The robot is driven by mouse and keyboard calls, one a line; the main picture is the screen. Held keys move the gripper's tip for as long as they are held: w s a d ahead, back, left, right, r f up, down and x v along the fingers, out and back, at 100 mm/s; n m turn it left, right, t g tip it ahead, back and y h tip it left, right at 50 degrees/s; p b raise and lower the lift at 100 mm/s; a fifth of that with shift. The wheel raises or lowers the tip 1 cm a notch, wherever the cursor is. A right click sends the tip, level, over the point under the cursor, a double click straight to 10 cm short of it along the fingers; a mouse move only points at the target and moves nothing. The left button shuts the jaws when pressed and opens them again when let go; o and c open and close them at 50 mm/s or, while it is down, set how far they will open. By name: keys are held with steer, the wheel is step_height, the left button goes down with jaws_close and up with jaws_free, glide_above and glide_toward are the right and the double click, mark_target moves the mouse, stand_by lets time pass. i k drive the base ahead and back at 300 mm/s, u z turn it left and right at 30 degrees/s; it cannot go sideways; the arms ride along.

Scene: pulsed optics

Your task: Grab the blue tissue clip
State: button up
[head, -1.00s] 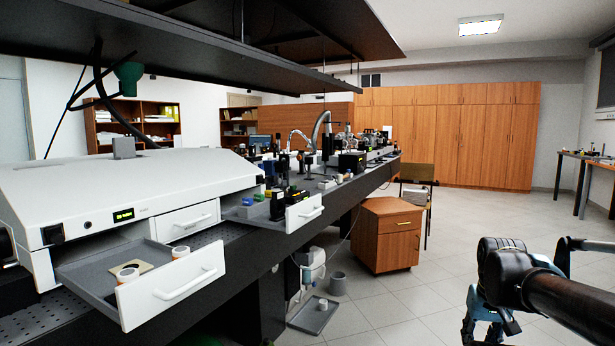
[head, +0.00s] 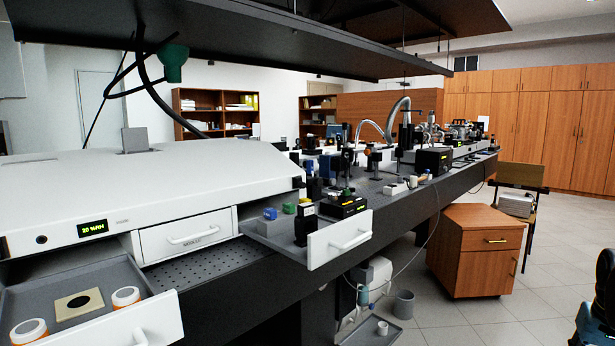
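A small blue piece (head: 270,213), which may be the blue tissue clip, sits on a small grey block in the open far drawer (head: 262,234). It is too small to make out its shape. My gripper (head: 594,325) is only partly in view at the bottom right corner, far from the drawer. Its fingers are cut off by the picture edge, so I cannot see whether it is open or holds anything.
A nearer open drawer (head: 30,282) holds a square plate (head: 79,304) and two orange-and-white jars. Black posts (head: 306,224) stand close to the blue pieces. A dark shelf (head: 270,40) overhangs the bench. A wooden cabinet (head: 475,250) stands right, with open floor in front.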

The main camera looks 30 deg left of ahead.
mark_target(309, 163)
steer(key=u, duration=0.45)
steer(key=i, duration=0.9)
steer(key=u, duration=0.9)
steer(key=i, duration=0.35)
steer(key=u, duration=0.15)
